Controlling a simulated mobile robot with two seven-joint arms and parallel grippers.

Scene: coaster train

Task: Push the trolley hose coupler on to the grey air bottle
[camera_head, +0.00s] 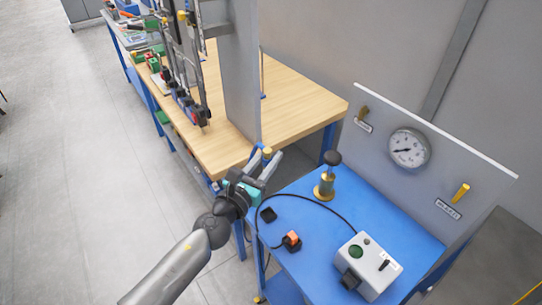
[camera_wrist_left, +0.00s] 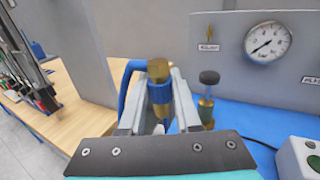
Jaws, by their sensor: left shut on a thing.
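My left gripper (camera_head: 264,165) is shut on a brass coupler with a blue sleeve (camera_wrist_left: 159,92), held upright between the two fingers. In the head view only the coupler's yellowish top (camera_head: 267,152) shows, beside the wooden bench's near corner. I cannot pick out the grey air bottle in either view. My right gripper is not in view.
A brass fitting with a black knob (camera_head: 325,180) stands on the trolley, close right of the gripper. A grey box (camera_head: 370,265) and an upright panel with a gauge (camera_head: 409,148) are farther right. A wooden bench (camera_head: 290,110) with a grey upright panel (camera_head: 238,70) lies beyond.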

